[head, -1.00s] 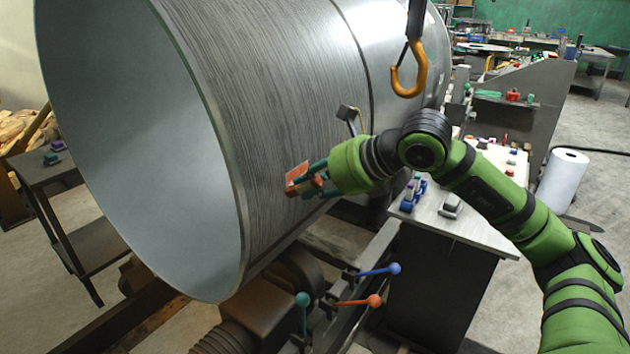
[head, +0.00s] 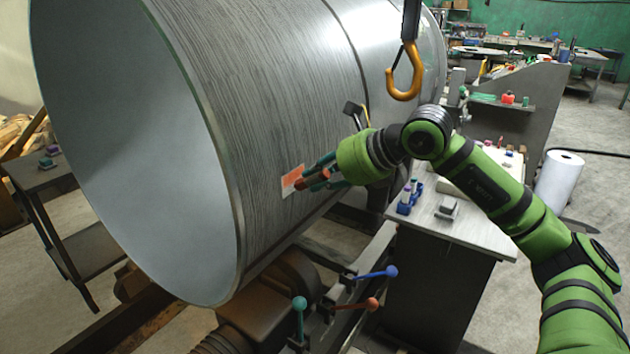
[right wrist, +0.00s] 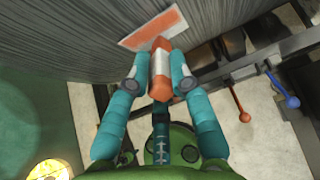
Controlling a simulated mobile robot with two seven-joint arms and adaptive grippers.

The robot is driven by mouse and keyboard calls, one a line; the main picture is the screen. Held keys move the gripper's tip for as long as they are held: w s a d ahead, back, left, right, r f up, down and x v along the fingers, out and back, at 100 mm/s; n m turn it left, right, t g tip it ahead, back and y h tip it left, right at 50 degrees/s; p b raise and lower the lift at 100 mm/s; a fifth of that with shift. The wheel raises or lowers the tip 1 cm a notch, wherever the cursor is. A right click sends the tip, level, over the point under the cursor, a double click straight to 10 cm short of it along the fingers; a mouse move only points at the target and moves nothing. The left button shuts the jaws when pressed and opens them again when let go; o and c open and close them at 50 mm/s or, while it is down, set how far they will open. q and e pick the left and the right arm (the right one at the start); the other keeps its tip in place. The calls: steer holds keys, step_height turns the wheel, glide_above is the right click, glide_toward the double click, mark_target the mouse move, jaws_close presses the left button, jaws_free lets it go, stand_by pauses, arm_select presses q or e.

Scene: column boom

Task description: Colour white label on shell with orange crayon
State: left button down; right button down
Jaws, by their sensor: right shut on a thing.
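The large grey metal shell (head: 270,90) lies on its side with its open end to the left. The white label (head: 285,188) is on its lower side; a broad orange patch covers much of it, with white left at the edges. The label also shows in the right wrist view (right wrist: 130,40). My right gripper (head: 322,176) is shut on the orange crayon (right wrist: 160,87), which has a pale band round its middle. The crayon's tip points at the label, close to its lower edge in the wrist view; I cannot tell whether it touches. My left gripper is out of view.
A yellow hook (head: 405,78) hangs above my right arm. A bench (head: 465,225) with small items stands to the right. Levers with blue (head: 391,271), red (head: 372,304) and teal (head: 299,303) knobs stick out below the shell. A white roll (head: 560,178) stands farther right.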

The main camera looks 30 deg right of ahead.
steer(key=shift+w+d, duration=0.3)
steer(key=shift+d, duration=0.25)
steer(key=shift+w+d, duration=0.3)
steer(key=shift+d, duration=0.25)
steer(key=shift+s+a, duration=0.45)
steer(key=shift+a, duration=0.6)
steer(key=shift+s+a, duration=0.45)
steer(key=shift+a, duration=0.65)
steer(key=shift+s+a, duration=0.45)
steer(key=shift+a, duration=0.6)
steer(key=shift+d, duration=0.1)
steer(key=s+d+b, duration=0.2)
steer(key=s+b, duration=0.3)
steer(key=b, duration=0.2)
steer(key=shift+s+d+b, duration=0.15)
steer(key=shift+s+b, duration=0.15)
steer(key=shift+r, duration=0.1)
